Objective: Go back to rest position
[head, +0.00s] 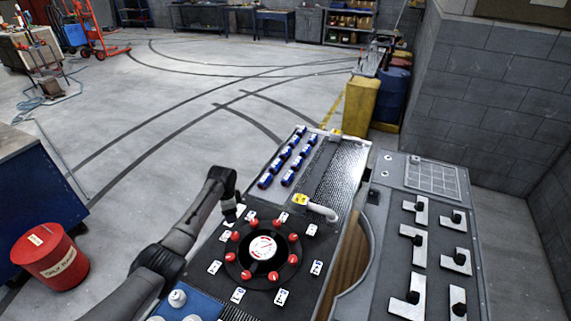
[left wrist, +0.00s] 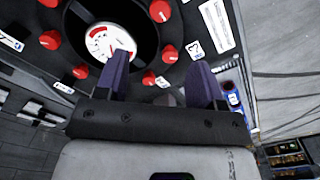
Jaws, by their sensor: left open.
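My left arm comes in from the left in the head view. Its gripper (head: 233,212) is at the upper left of a round black dial unit (head: 283,244) with red knobs around it and a white centre disc (head: 262,248). In the left wrist view the two purple fingers of my left gripper (left wrist: 162,78) stand apart with nothing between them. The dial unit with its red knobs and white disc (left wrist: 112,42) lies beyond them. I cannot tell exactly how high the fingers are above the panel. My right gripper is not in view.
A grey panel with levers (head: 420,240) is at right, a red bucket (head: 50,256) at left. Open floor lies beyond.

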